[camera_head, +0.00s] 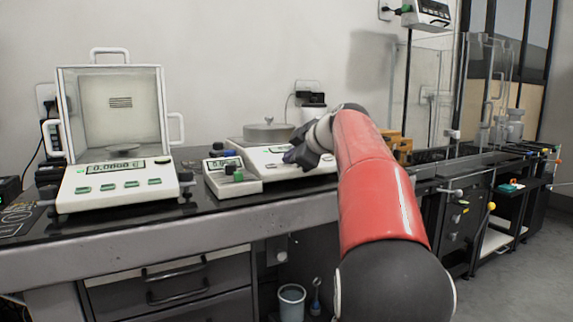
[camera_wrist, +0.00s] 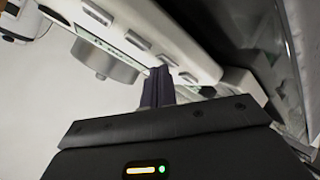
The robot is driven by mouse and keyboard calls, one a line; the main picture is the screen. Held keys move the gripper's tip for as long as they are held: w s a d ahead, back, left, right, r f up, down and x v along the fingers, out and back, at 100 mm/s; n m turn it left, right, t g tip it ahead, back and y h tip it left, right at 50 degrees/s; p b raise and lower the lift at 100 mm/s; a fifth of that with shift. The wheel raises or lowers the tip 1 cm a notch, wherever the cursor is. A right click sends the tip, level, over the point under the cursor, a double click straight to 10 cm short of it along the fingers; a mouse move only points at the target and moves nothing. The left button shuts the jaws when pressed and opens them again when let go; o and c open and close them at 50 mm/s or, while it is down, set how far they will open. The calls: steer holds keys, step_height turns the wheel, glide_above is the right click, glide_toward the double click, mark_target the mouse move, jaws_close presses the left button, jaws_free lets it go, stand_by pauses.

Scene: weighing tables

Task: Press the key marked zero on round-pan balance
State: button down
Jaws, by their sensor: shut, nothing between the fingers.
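The round-pan balance (camera_head: 257,154) is a white unit on the bench with a round grey metal pan (camera_head: 268,132) on top. It also shows at a slant in the wrist view (camera_wrist: 205,62), with the pan (camera_wrist: 104,62) and a row of several light keys (camera_wrist: 138,40) along its front. The key markings are too small to read. My gripper (camera_head: 294,156) is shut and empty, at the balance's front panel, and hides part of it. In the wrist view its fingertips (camera_wrist: 158,72) are close to the keys at the right end of the row. I cannot tell whether they touch.
A balance with a clear draft shield (camera_head: 118,190) stands at the left of the bench (camera_head: 140,238). A small unit with a display and green and blue knobs (camera_head: 232,182) sits just left of my gripper. Glass shields (camera_head: 430,90) stand to the right, behind my arm.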

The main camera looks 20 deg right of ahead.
steer(key=shift+s+r+p, duration=0.2)
steer(key=shift+r+p, duration=0.2)
steer(key=shift+r, duration=0.3)
steer(key=shift+r, duration=0.15)
steer(key=r+p, duration=0.1)
steer(key=s+r+p, duration=0.1)
steer(key=r, duration=0.1)
steer(key=r+p, duration=0.1)
steer(key=shift+s+r, duration=0.25)
stand_by(0.7)
steer(key=s+a+f+m+g+p, duration=0.1)
steer(key=s+a+f+m+g, duration=0.15)
steer(key=s+a+f, duration=0.45)
steer(key=s+a+f+m+g+h+p, duration=0.1)
steer(key=s+a+f+m, duration=0.3)
steer(key=s, duration=0.5)
steer(key=s+a+f+m+g+p, duration=0.1)
steer(key=s+a+f+m+g, duration=0.15)
steer(key=s+a+f, duration=0.45)
steer(key=s+f+m+h+p, duration=0.1)
steer(key=s+f+m, duration=0.2)
steer(key=s+f, duration=0.5)
steer(key=s, duration=0.2)
steer(key=shift+s+a+f+g, duration=0.2)
steer(key=shift+s+g, duration=0.1)
